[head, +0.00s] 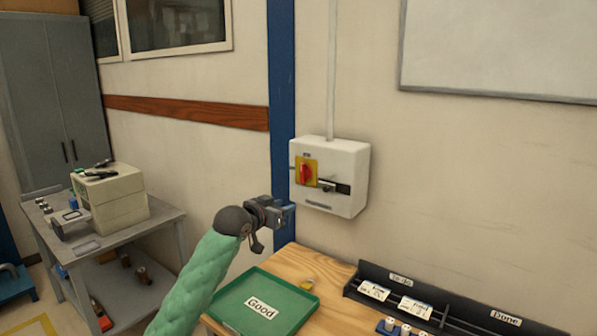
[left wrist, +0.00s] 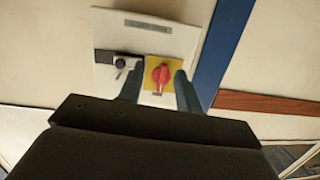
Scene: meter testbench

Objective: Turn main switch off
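The main switch is a red rotary knob (head: 306,173) on a yellow plate, on the front of a white wall box (head: 346,165). The red knob (left wrist: 161,73) also shows in the left wrist view, which looks upside down. There it appears between the two fingers of my left gripper (left wrist: 157,84). The fingers are apart with nothing held. In the head view my left gripper (head: 287,213) is just below and left of the box. It looks apart from the knob. My right gripper is in neither view.
A small black-and-grey latch (head: 327,186) sits beside the knob. Below the box, a wooden table holds a green "Good" tray (head: 264,304) and a black labelled rack (head: 420,300). A grey bench (head: 165,218) stands left. The wall around the box is clear, with a blue post (head: 282,90) left.

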